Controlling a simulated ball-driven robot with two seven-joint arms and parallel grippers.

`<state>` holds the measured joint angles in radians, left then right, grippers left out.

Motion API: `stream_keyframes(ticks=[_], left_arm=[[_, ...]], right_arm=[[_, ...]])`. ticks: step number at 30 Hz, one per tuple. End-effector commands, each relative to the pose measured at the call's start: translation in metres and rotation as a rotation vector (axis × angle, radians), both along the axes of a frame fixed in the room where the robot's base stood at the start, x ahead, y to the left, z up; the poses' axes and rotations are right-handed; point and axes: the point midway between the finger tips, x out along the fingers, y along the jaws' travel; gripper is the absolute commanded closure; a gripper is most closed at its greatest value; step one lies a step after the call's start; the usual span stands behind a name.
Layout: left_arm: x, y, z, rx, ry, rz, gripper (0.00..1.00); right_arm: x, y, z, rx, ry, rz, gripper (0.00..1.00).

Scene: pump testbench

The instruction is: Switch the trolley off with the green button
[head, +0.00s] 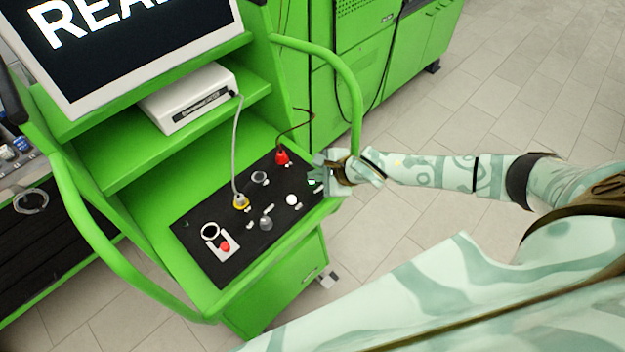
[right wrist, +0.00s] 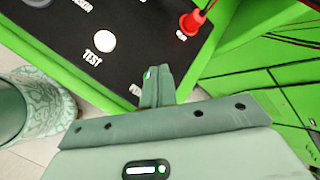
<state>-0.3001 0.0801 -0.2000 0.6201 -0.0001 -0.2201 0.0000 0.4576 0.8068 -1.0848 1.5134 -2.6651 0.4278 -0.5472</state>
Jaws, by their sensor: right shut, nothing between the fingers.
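The green trolley (head: 170,270) carries a black control panel (head: 215,275). My right gripper (head: 316,178) is over the panel's right end, its fingers shut and empty. In the right wrist view the shut fingers (right wrist: 157,82) point at the panel, to the right of the white TEST button (right wrist: 104,41). A small bright green patch (right wrist: 149,74) shows at the fingertips; I cannot tell whether it is the green button or whether the fingers touch it. A label beside it is mostly hidden by the fingers. My left gripper is not in view.
A red plug (head: 282,157) with a dark cable and a yellow-ringed plug (head: 240,203) with a grey cable stand up from the panel. A red button (head: 225,246) sits at its left end. A green handle rail (head: 355,95) rises close behind my right gripper.

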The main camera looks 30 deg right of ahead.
Motion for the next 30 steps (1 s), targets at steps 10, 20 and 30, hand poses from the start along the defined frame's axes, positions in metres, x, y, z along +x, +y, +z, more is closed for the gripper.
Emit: stream_keyframes(ticks=[10,20,30], left_arm=[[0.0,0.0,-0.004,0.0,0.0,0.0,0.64],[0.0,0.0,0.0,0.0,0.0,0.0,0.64],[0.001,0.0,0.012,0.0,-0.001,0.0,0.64]], right_arm=[[0.0,0.0,-0.005,0.001,0.0,-0.001,1.0],[0.0,0.0,0.0,0.001,0.0,-0.001,1.0],[0.0,0.0,0.012,0.0,0.001,0.001,1.0]])
